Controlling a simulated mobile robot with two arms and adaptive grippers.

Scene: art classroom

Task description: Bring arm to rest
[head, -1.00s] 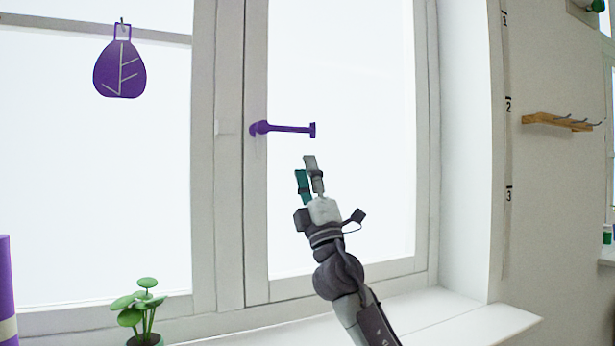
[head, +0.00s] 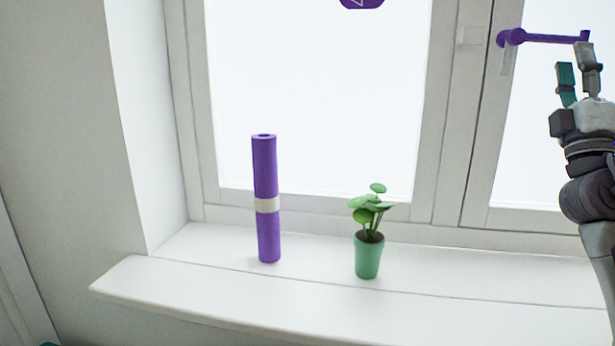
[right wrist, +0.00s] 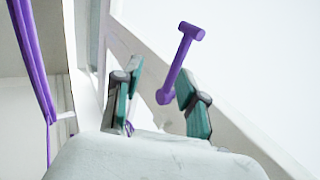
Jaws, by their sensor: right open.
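My right gripper (head: 576,58) is at the right edge of the head view, fingers pointing up, open and with nothing between its tips. Its tips are just below the free end of the purple window handle (head: 548,38), which points right, level. From the head view I cannot tell whether they touch. In the right wrist view, my right gripper (right wrist: 158,76) shows two parted green-padded fingers, with the purple handle (right wrist: 178,68) beyond them, near the right finger. My left gripper is not in view.
On the white windowsill (head: 200,295) stand a purple roll (head: 266,225) with a pale band and a green potted plant (head: 367,258). A purple tag (head: 362,4) hangs at the top. The window frame (head: 440,120) is close behind my arm. The sill's right part is clear.

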